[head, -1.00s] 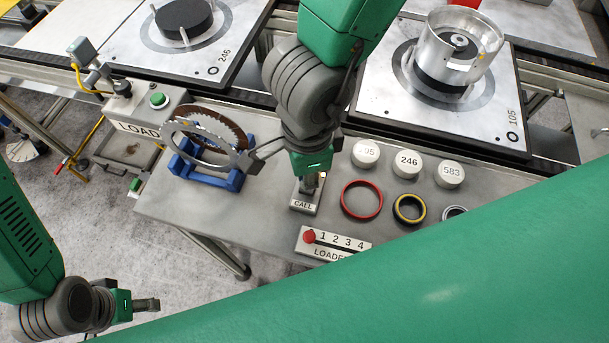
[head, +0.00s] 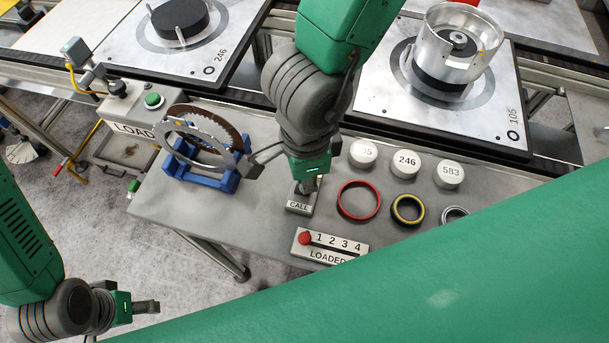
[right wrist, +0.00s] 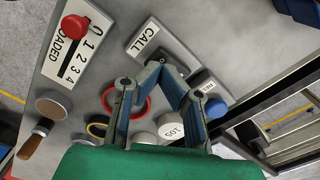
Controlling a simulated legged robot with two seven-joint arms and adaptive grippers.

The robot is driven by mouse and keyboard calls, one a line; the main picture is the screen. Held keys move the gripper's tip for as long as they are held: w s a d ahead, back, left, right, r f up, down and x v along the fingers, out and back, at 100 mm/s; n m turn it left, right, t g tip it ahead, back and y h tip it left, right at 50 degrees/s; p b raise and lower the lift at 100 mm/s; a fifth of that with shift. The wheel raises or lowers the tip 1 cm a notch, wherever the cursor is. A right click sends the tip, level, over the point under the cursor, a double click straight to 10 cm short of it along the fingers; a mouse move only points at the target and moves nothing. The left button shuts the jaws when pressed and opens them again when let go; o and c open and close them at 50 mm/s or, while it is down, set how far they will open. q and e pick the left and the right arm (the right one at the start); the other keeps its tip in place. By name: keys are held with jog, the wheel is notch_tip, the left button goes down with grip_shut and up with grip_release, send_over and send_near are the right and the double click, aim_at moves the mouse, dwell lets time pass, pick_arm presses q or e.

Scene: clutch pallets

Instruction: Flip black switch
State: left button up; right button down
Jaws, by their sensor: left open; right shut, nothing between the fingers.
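My right gripper (head: 304,188) is shut and empty, pointing down at the small grey box labelled CALL (head: 299,207). In the right wrist view its fingertips (right wrist: 167,66) meet at the edge of the CALL box (right wrist: 150,38). I cannot tell whether they touch it. A black knob (head: 117,88) shows on the LOAD box (head: 135,108) at the left. My left gripper (head: 147,307) is open and empty at the lower left, away from the table.
A blue stand (head: 208,176) holding toothed rings is left of my right gripper. Red (head: 358,201) and yellow (head: 408,209) rings, white numbered caps (head: 405,164) and the LOADED slider plate (head: 330,245) lie to the right. Pallets (head: 490,119) stand behind.

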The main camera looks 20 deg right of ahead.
jog(key=shift+d+f, duration=0.15)
jog(key=shift+f, duration=0.05)
jog(key=shift+a+f+b, duration=0.3)
jog(key=shift+a+f, duration=0.05)
jog(key=shift+a, duration=0.3)
jog(key=shift+d+f, duration=0.25)
jog(key=shift+d, duration=0.2)
jog(key=shift+a+r+p, duration=0.15)
jog(key=shift+r+p, duration=0.4)
jog(key=shift+a+r+p, duration=0.15)
jog(key=shift+r+p, duration=0.4)
jog(key=r+p, duration=0.3)
jog(key=p, duration=0.1)
jog(key=shift+d+r, duration=0.2)
jog(key=shift+a+r+p, duration=0.1)
jog(key=shift+r+p, duration=0.75)
jog(key=shift+p, duration=0.15)
jog(key=shift+f, duration=0.1)
